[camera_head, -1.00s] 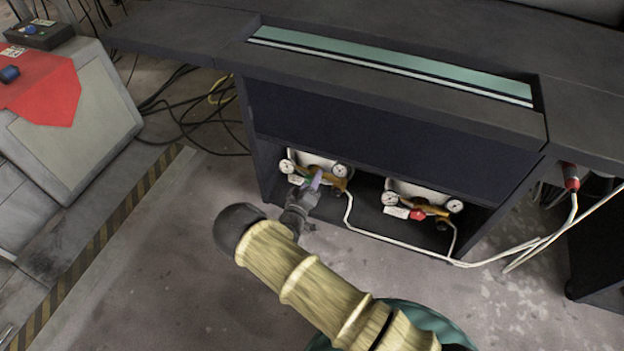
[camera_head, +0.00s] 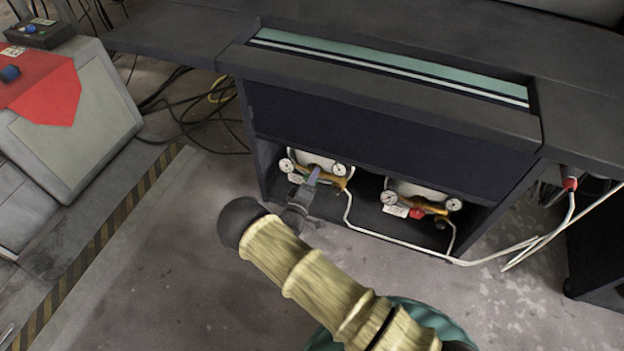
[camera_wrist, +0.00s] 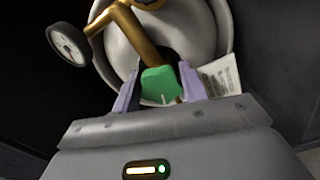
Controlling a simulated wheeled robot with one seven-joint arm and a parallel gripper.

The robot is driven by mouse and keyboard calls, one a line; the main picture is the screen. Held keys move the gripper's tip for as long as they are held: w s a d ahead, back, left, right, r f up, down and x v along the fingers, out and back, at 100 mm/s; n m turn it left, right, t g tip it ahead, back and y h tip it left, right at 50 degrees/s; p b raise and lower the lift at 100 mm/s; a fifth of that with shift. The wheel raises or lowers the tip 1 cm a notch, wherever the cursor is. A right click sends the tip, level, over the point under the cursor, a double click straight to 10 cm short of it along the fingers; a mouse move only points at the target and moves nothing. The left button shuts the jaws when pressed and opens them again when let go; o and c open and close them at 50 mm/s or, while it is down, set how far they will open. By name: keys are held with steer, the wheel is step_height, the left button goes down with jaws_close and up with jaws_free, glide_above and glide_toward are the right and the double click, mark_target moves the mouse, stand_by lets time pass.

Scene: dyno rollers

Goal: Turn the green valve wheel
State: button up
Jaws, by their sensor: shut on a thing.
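The green valve wheel (camera_wrist: 162,84) sits in front of a brass pipe and a pale round tank in the wrist view. My gripper (camera_wrist: 160,92) has its two purple fingers on either side of the wheel and is shut on it. In the head view my gripper (camera_head: 313,176) reaches into the left bay of the dark cabinet, at the left valve set. There the green wheel is mostly hidden behind my gripper.
A second valve set with a red wheel (camera_head: 417,213) is in the right bay. Round gauges (camera_head: 286,165) flank the pipes. A white label (camera_wrist: 220,76) hangs right of the green wheel. The dark cabinet top (camera_head: 400,105) overhangs the bays. A white hose (camera_head: 400,248) runs along the front.

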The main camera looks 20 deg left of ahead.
steer(key=o, duration=1)
steer(key=s+a+p, duration=0.1)
steer(key=s+p, duration=0.5)
steer(key=s, duration=1.1)
steer(key=shift+s+a+p, duration=0.2)
steer(key=shift+s+p, duration=0.05)
steer(key=shift+p, duration=0.05)
